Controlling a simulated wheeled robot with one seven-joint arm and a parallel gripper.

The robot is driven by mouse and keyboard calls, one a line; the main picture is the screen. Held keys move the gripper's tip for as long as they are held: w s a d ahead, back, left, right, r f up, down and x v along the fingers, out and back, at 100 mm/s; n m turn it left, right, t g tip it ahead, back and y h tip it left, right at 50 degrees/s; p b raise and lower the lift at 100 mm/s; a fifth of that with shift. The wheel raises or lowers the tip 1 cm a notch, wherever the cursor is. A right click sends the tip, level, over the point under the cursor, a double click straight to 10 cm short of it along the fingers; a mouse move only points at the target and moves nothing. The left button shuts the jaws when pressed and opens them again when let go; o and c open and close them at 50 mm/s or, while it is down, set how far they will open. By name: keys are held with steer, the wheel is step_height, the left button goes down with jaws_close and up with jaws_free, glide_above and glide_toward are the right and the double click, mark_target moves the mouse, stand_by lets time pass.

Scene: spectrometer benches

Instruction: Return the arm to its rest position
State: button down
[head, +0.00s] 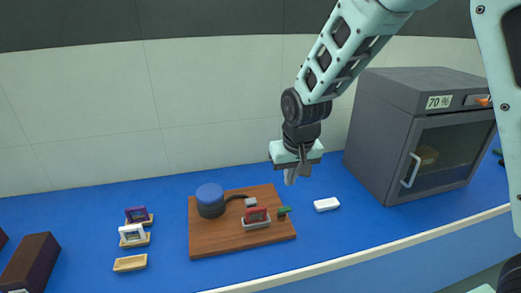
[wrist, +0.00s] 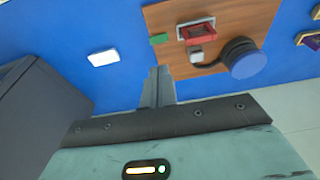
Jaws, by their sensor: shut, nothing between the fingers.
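My gripper (head: 291,176) hangs from my arm above the blue bench, near the back right corner of the wooden board. Its fingers are shut and nothing is between them. In the wrist view the shut fingers (wrist: 158,86) point toward the bench, between the white block and the board. My arm reaches in from the upper right of the head view.
The wooden board (head: 215,240) carries a blue-topped black cylinder (head: 210,201), a red piece in a pale holder (head: 257,217) and a green piece (head: 285,211). A white block (head: 326,204) lies right of it. A grey oven (head: 400,130) stands right; small trays (head: 130,263) lie left.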

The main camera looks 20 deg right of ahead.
steer(key=s+a+r+n+g, duration=0.1)
steer(key=s+a+n, duration=0.1)
steer(key=s, duration=0.7)
steer(key=s+a+r+n, duration=0.2)
steer(key=s+n, duration=0.1)
steer(key=s, duration=0.6)
steer(key=s+a+r+n+g, duration=0.1)
steer(key=s+a+r+n, duration=0.1)
steer(key=s, duration=0.7)
steer(key=shift+s+a+n+g+y, duration=0.3)
steer(key=shift+a+n, duration=0.1)
steer(key=shift+a, duration=0.15)
